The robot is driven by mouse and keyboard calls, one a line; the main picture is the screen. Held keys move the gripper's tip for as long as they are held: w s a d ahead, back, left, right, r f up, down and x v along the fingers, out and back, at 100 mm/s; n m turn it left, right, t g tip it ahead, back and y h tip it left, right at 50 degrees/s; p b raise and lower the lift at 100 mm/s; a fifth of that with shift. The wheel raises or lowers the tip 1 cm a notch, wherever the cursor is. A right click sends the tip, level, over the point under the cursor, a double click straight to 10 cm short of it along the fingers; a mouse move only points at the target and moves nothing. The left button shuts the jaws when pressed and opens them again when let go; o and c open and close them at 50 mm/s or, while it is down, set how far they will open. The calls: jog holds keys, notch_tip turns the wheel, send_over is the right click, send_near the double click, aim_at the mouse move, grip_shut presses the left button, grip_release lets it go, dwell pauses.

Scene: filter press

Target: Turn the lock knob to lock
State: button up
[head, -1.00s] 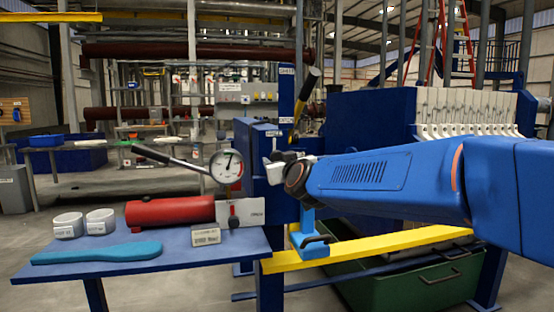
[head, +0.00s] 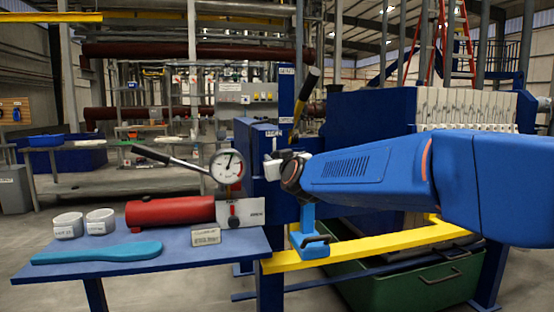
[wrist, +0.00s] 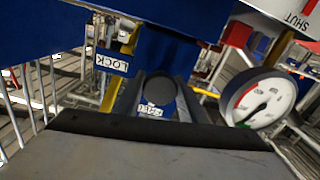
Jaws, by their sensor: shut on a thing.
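A dark round knob (wrist: 160,88) sits in the middle of the wrist view, in front of a blue housing. A white LOCK label (wrist: 112,62) is up and left of it, and a smaller label (wrist: 150,109), probably FREE, is just below it. My gripper (wrist: 158,98) is shut on the knob, with a finger on each side. In the head view my gripper (head: 272,162) is at the blue press head, and the knob is hidden behind it.
The gauge (wrist: 265,100) is close on the right in the wrist view. A yellow rail (head: 380,247) runs below my arm.

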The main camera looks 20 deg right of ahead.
jog(key=shift+m, duration=0.4)
jog(key=m, duration=0.3)
jog(key=shift+m, duration=0.3)
jog(key=m, duration=0.4)
jog(key=shift+m, duration=0.3)
jog(key=m, duration=0.4)
jog(key=shift+m, duration=0.3)
jog(key=shift+f+m, duration=0.1)
jog(key=shift+m, duration=2.1)
jog(key=o, duration=1.1)
jog(key=shift+c, duration=0.2)
jog(key=shift+s, duration=0.1)
